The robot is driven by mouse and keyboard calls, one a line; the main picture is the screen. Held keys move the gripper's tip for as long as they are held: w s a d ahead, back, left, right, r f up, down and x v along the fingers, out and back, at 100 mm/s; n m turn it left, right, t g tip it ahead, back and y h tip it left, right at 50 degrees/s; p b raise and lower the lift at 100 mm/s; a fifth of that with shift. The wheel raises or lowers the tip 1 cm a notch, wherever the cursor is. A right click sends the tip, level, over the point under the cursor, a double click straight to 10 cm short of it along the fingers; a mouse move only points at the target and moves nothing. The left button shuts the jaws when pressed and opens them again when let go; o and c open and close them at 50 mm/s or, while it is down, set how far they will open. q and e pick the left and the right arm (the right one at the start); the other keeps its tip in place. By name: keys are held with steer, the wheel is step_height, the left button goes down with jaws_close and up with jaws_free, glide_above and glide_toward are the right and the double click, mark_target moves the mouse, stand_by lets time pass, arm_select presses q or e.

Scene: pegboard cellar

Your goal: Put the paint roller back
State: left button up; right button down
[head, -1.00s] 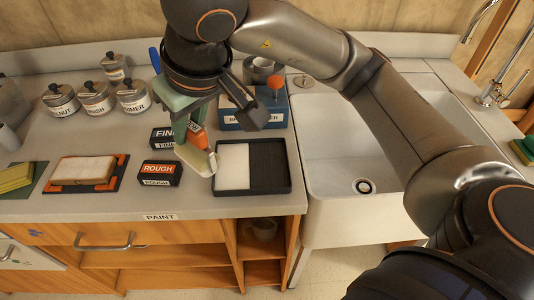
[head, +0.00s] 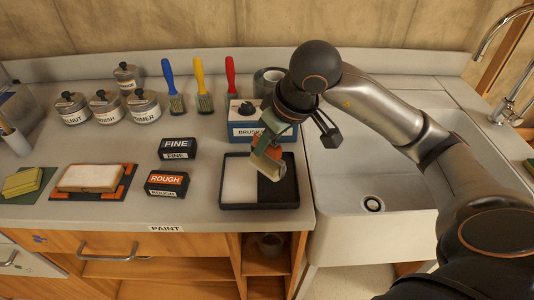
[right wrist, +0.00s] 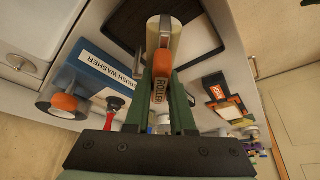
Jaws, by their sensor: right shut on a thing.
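My right gripper (head: 279,138) is shut on the paint roller (head: 267,165), which has a cream cylinder and an orange handle part. The right wrist view shows the roller (right wrist: 164,35) ahead of the green fingers (right wrist: 163,88), with a ROLLER label between them. The roller hangs over the black tray (head: 232,207), near the line between its white left part and dark right part. I cannot tell whether it touches the tray. The arm hides part of the tray's back edge. My left gripper is not in view.
The blue brush washer (head: 241,131) stands behind the tray. Blue, yellow and red brushes (head: 203,100) stand at the back. ROUGH (head: 167,183) and FINE (head: 178,149) blocks are left of the tray; the sink (head: 350,165) is right. Lidded tins (head: 104,107) stand back left.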

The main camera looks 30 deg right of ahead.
mark_target(267, 154)
steer(key=shift+d+f, duration=0.1)
steer(key=shift+f, duration=1.45)
steer(key=shift+f, duration=0.15)
steer(key=c, duration=0.8)
jaws_free()
steer(key=shift+o, duration=0.2)
steer(key=shift+r, duration=0.2)
steer(key=p+v, duration=0.1)
steer(key=v, duration=1.1)
